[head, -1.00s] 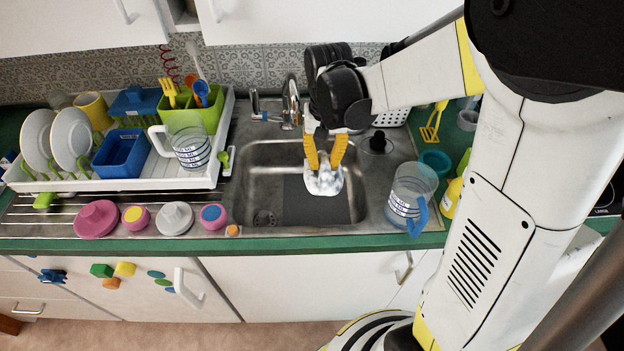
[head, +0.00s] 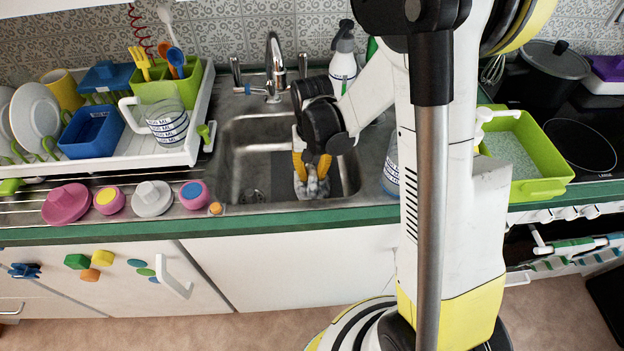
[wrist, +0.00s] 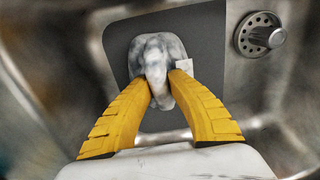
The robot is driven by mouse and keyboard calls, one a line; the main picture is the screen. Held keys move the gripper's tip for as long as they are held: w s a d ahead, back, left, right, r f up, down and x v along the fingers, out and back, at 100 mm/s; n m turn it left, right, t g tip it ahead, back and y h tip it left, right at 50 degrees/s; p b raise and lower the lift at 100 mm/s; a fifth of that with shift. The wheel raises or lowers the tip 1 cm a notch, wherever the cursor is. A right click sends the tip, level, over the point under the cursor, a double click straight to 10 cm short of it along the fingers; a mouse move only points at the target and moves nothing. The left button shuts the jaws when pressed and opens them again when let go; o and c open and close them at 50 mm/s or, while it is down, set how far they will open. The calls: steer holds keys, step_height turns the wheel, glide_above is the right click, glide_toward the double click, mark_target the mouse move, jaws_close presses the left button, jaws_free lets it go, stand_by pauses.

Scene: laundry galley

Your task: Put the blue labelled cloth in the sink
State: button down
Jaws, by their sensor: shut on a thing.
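A crumpled cloth (head: 312,189) hangs in my gripper over the sink (head: 237,165). It looks pale grey-white with bluish mottling, and a small white label shows on it in the wrist view (wrist: 184,66). My gripper (head: 312,174) has its yellow fingers shut on the cloth and points down within the sink opening. In the wrist view my gripper (wrist: 168,88) pinches the cloth's near part above the dark grey sink mat (wrist: 112,45). I cannot tell whether the cloth touches the mat.
The drain (wrist: 258,36) is beside the mat. The faucet (head: 273,65) stands behind the sink. A dish rack (head: 150,155) with plates and containers is left, with several knobbed round pieces along the front edge. A clear jug (head: 391,170) stands close on the right, partly hidden by my arm.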

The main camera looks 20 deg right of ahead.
steer(key=shift+f, duration=0.7)
steer(key=shift+f, duration=0.15)
steer(key=c, duration=1.4)
jaws_free()
